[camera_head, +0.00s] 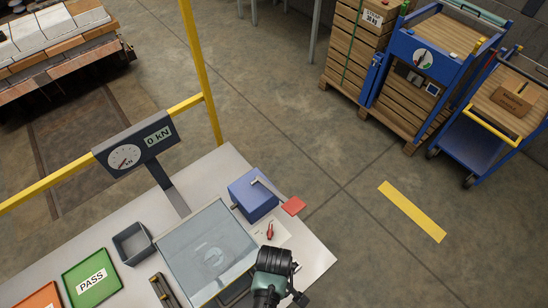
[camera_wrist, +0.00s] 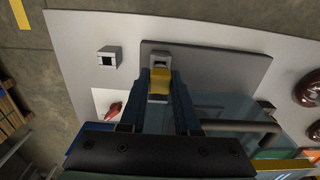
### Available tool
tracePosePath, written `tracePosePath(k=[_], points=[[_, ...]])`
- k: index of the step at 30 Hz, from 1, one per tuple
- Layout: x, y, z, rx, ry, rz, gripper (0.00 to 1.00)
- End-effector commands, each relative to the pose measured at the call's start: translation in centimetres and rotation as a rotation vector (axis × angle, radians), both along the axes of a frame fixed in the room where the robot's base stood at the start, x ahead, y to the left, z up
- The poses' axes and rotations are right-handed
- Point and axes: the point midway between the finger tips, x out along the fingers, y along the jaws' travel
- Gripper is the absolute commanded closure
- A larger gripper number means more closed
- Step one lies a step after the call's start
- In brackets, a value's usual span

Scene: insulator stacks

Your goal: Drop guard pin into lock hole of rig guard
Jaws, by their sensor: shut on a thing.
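In the wrist view my gripper (camera_wrist: 160,88) is shut on a yellow piece, which I take to be the guard pin (camera_wrist: 160,80). A grey bracket with a dark opening (camera_wrist: 158,58) shows just beyond the fingertips; I cannot tell whether the pin touches or enters it. A small grey block with a dark square hole (camera_wrist: 109,57) stands apart to the left. The rig guard's clear panel (camera_wrist: 225,104) lies right of the fingers. In the head view the clear guard (camera_head: 208,250) sits on the bench, and my wrist hides the pin and fingertips.
The pale bench (camera_head: 310,258) bears a blue box (camera_head: 252,196), a red item (camera_head: 270,230) on a white card, a grey bin (camera_head: 133,243) and a green PASS tray (camera_head: 92,278). A yellow rail (camera_head: 201,60) and a 0 kN gauge (camera_head: 135,146) stand behind.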

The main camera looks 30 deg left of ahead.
Motion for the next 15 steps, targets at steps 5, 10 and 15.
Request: tracePosePath(k=[5,10,15], points=[[0.0,0.0,-0.5,0.000,0.000,0.000,1.00],[0.0,0.0,-1.0,0.000,0.000,0.000,1.00],[0.0,0.0,-1.4,0.000,0.000,0.000,1.00]])
